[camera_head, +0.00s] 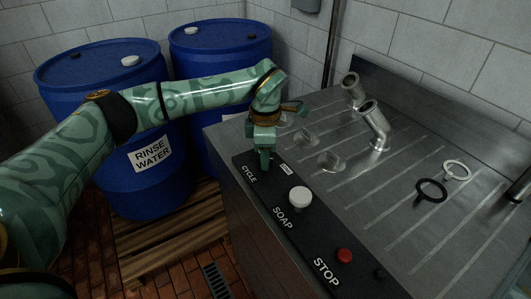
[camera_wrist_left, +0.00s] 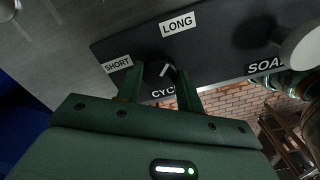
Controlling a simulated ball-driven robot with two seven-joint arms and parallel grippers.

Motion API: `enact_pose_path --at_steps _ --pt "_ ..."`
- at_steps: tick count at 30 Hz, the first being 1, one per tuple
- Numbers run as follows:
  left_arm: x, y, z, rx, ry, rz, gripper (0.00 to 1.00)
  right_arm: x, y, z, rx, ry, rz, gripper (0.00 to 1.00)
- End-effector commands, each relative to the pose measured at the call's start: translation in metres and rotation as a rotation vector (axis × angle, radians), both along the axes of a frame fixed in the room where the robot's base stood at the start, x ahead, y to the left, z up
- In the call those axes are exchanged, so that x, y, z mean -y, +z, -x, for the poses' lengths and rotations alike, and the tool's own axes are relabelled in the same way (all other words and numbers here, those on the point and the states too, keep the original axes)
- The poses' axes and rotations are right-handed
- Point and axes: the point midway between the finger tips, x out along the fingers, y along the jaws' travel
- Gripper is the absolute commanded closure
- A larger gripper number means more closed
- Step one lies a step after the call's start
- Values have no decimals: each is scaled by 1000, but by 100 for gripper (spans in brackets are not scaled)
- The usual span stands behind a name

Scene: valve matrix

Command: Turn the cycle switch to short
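The cycle switch (camera_wrist_left: 165,71) is a dark knob with a white pointer mark on the black panel (camera_wrist_left: 225,45), seen in the left wrist view. The SHORT label (camera_wrist_left: 117,64) is left of it and the LONG label (camera_wrist_left: 178,22) is above it. My left gripper (camera_wrist_left: 158,80) has its two fingers apart, one on each side of the knob; I cannot tell if they touch it. In the head view, my left gripper (camera_head: 265,163) points down at the CYCLE end of the panel and hides the switch. My right gripper is not in view.
A white SOAP knob (camera_head: 300,197) and a red STOP button (camera_head: 344,255) are further along the panel. The steel counter (camera_head: 400,215) carries bent pipes (camera_head: 375,125), clear pieces (camera_head: 331,161) and two rings (camera_head: 431,190). Blue barrels (camera_head: 110,85) stand at left.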

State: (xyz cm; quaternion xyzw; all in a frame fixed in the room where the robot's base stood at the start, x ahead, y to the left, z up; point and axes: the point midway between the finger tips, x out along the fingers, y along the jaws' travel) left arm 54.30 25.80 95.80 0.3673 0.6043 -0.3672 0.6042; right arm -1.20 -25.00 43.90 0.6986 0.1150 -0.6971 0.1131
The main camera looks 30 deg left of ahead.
Motion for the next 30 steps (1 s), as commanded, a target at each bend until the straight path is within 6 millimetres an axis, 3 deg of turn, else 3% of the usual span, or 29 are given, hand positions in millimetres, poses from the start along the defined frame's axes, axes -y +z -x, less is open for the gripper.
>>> enact_pose_path --at_steps 14,30 --pt "0 3 0 0 57 0 86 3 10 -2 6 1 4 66" --pt "0 7 0 2 497 0 86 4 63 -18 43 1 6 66"
